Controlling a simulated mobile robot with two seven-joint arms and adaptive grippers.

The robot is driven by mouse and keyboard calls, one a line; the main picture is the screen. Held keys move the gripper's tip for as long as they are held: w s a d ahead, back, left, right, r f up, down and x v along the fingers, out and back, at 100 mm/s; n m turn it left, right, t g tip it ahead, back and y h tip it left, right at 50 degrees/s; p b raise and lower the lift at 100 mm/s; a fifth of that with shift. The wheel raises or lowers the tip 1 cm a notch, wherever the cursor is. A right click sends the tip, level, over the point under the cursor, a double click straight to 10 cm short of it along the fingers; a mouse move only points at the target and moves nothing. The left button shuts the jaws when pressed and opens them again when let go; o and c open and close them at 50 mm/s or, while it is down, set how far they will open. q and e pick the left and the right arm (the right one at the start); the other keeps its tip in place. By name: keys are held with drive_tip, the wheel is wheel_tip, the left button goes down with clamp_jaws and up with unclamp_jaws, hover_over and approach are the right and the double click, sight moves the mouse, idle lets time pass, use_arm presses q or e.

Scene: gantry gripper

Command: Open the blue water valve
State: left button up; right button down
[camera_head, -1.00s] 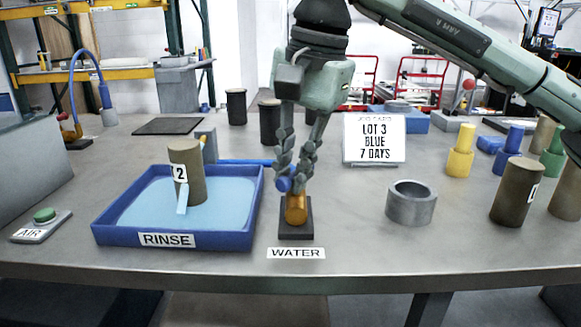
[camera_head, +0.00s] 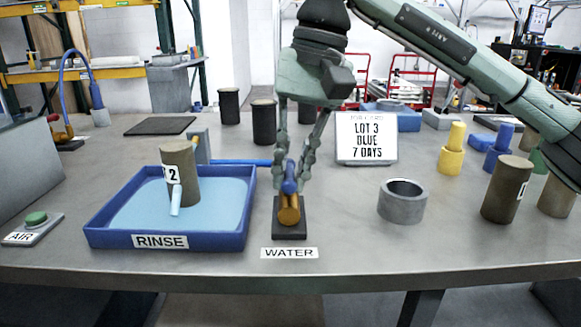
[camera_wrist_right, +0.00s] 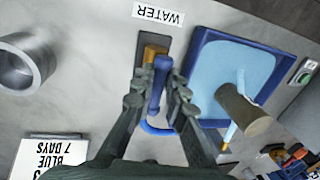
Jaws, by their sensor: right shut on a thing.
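The water valve has a brass body (camera_head: 289,214) on a dark base plate behind the WATER label (camera_head: 289,253). Its blue handle (camera_head: 290,178) stands over the brass body. In the wrist view the handle (camera_wrist_right: 160,75) points in line with the brass body (camera_wrist_right: 152,52). My right gripper (camera_head: 291,182) comes from above and is shut on the blue handle, with one finger on each side. The fingertips (camera_wrist_right: 157,98) hide part of the handle. My left gripper is not in view.
The blue RINSE tray (camera_head: 248,215) with water and a brown cylinder (camera_head: 182,172) stands close left of the valve. A grey ring (camera_head: 402,202) and the LOT 3 sign (camera_head: 366,140) stand to the right. A blue hose (camera_wrist_right: 158,128) runs behind the valve.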

drive_tip(key=shift+s, duration=0.1)
drive_tip(key=c, duration=1.5)
unclamp_jaws()
drive_tip(key=shift+c, duration=0.2)
wheel_tip(320, 180, up, 12)
drive_tip(key=d, duration=0.2)
drive_tip(key=shift+d, duration=0.2)
drive_tip(key=shift+f, duration=0.1)
